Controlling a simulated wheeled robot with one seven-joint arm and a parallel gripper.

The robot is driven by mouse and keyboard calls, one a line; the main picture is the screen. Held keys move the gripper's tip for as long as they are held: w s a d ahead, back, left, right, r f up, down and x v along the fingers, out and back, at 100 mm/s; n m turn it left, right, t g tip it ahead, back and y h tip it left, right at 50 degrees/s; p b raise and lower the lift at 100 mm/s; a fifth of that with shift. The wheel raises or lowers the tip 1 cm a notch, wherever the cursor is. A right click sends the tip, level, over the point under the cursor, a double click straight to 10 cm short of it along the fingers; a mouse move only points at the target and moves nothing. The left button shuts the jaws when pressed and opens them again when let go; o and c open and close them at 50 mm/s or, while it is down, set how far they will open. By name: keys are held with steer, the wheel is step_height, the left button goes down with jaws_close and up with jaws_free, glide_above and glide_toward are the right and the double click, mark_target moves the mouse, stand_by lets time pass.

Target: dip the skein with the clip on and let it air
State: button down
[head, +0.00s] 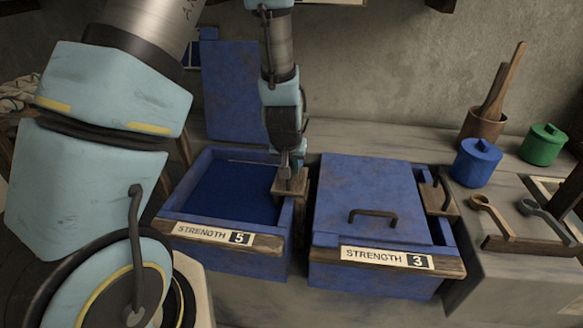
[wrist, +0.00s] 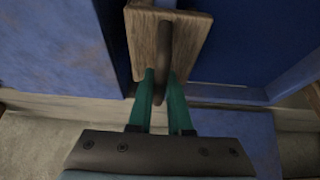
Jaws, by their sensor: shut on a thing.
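The left blue vat (head: 190,192), labelled STRENGTH 5, stands open with dark blue liquid (head: 232,190) inside. A wooden block (head: 291,190) with a dark upright handle sits at its right rim. My gripper (head: 289,168) is at this block. In the wrist view its green fingers (wrist: 163,78) are shut on the dark handle (wrist: 165,45), with the wooden block (wrist: 140,35) behind. Whitish yarn (head: 16,95) lies at the far left edge, partly out of frame; I cannot tell if it is the skein. I see no clip.
The right vat (head: 370,277), labelled STRENGTH 3, is covered by a blue lid (head: 368,190). A similar handled block (head: 438,198) sits at its right. A blue jar (head: 477,164), green jar (head: 542,146), wooden pot (head: 482,129) and scoops (head: 492,215) stand farther right. A blue panel (head: 232,90) stands behind the open vat.

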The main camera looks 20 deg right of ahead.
step_height(320, 180, up, 17)
steer(key=p, duration=1.3)
steer(key=shift+a, duration=0.2)
jaws_free()
steer(key=shift+d, duration=0.15)
step_height(320, 180, up, 7)
steer(key=p, duration=0.2)
stand_by(0.5)
steer(key=s+a+n+g+y+b, duration=0.1)
steer(key=s+a+n+b, duration=0.1)
steer(key=a, duration=1.2)
steer(key=s+a+n+g+y+b, duration=0.1)
steer(key=s+a, duration=0.4)
steer(key=a, duration=0.9)
steer(key=shift+r+n+g+b, duration=0.35)
steer(key=shift+n+g+b, duration=0.15)
steer(key=shift+n+b, duration=0.45)
